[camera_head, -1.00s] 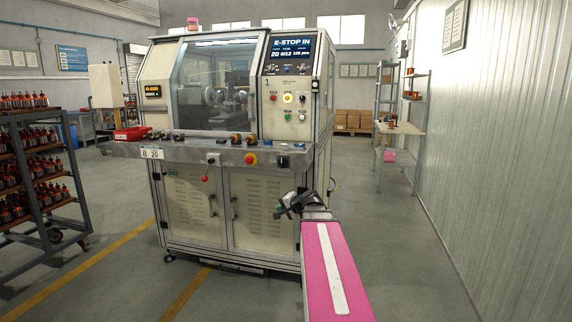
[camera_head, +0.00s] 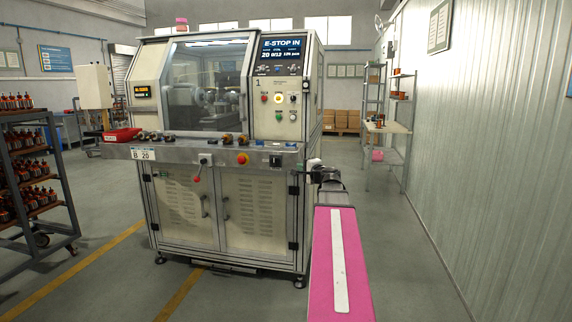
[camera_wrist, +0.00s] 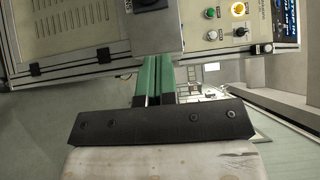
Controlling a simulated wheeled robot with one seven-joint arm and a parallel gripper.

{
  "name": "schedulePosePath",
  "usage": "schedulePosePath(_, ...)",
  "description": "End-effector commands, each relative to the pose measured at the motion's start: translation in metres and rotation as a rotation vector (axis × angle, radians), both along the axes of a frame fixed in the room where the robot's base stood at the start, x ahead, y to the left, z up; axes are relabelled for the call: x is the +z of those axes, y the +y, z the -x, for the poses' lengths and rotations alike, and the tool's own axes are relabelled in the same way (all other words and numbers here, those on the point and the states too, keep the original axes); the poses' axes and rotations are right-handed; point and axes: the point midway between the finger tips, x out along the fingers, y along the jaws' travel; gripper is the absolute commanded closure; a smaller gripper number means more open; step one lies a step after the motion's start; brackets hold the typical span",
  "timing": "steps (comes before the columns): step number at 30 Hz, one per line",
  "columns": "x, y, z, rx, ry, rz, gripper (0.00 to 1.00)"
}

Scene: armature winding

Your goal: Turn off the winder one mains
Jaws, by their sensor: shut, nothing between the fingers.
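Winder one (camera_head: 230,90) stands ahead, marked 1, its screen reading E-STOP IN. A small dark switch box (camera_head: 276,160) sits at the right of its front ledge. In the wrist view a grey box (camera_wrist: 155,36) with a dark knob (camera_wrist: 148,4) is cut off at the top edge; partial lettering ending in "NS" shows beside the knob. I take these for the same mains switch. My gripper (camera_wrist: 157,58) is shut and empty, its green fingers pointing at the box; whether they touch it is unclear. In the head view my gripper (camera_head: 318,165) is small and partly hidden by my wrist.
A red-and-yellow emergency stop (camera_head: 242,158) and a red-knobbed lever (camera_head: 197,179) are on the front. Buttons (camera_head: 278,98) sit above the ledge. Winding parts (camera_head: 228,139) lie on the ledge. A rack (camera_head: 28,170) stands left, shelves (camera_head: 388,125) right.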

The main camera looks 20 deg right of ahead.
Motion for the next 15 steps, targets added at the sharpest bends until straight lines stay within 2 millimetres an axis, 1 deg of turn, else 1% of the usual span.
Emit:
schedulePosePath(5,0.0,0.003,-0.022,0.002,0.001,0.0,1.0)
schedulePosePath(15,0.0,0.014,-0.085,0.002,0.001,0.0,1.0)
